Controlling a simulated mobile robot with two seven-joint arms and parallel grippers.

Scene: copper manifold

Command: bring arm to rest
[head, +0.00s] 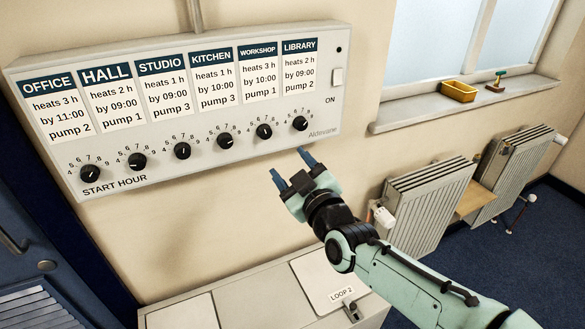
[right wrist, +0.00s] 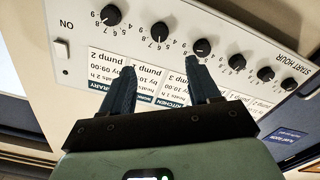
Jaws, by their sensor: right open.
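My right gripper (head: 292,168) is open and empty in the head view, just below the right part of the wall panel. Its two dark blue fingers are spread apart, and they also show in the right wrist view (right wrist: 163,75) with the panel behind them. The fingers look apart from the knobs. My left gripper is in neither view.
A white cabinet (head: 255,301) with a "LOOP 2" plate (head: 331,281) stands below my arm. Radiators (head: 428,207) line the wall at the right. A windowsill (head: 400,116) holds a yellow tray (head: 459,91) and a small green-handled tool (head: 497,82). A blue door (head: 45,262) is at the left.

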